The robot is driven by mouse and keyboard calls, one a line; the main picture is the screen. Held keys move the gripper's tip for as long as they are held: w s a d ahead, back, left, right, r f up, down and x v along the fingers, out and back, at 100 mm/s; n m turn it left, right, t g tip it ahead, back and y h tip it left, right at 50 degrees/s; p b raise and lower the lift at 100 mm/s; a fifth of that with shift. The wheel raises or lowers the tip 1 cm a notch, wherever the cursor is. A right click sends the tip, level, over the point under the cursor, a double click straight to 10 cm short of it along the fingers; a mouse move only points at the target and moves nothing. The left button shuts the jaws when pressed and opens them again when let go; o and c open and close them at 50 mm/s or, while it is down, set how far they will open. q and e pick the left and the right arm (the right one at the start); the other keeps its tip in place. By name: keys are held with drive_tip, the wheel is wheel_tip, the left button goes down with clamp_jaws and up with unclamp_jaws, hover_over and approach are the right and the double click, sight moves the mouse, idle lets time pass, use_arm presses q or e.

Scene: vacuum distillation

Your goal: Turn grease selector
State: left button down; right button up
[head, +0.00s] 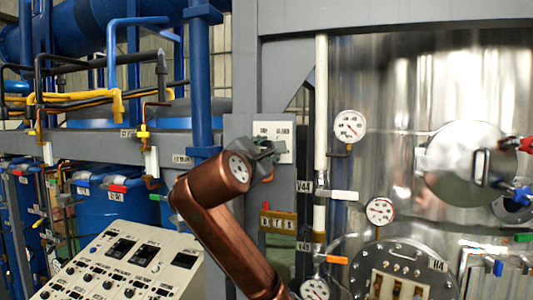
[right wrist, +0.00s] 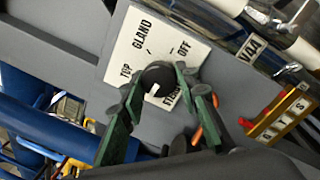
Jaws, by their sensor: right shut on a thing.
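The grease selector is a black round knob (right wrist: 157,77) with a white mark, on a white label plate (right wrist: 132,52) reading GLAND, OFF and TOP; a fourth word is partly covered. In the head view the plate (head: 284,134) sits on a grey upright panel, and my arm's end hides the knob. My right gripper (head: 268,150) is at the plate's lower left. In the right wrist view its green fingers (right wrist: 156,86) lie on either side of the knob and are shut on it. My left gripper is not in view.
A pipe with valve V44 (head: 343,196) and gauges (head: 350,126) stands to the right, before the shiny vessel. A brass-coloured lettered block (head: 278,222) is below the plate. A sloping control console (head: 125,262) is at lower left, with blue pipes (head: 201,80) behind.

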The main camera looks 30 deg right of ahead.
drive_tip(key=shift+f+n, duration=0.15)
drive_tip(key=shift+n, duration=0.35)
drive_tip(key=o, duration=1.2)
drive_tip(key=shift+c, duration=0.2)
drive_tip(key=r+v, duration=0.1)
drive_tip(key=v, duration=1.1)
drive_tip(key=shift+f, duration=0.4)
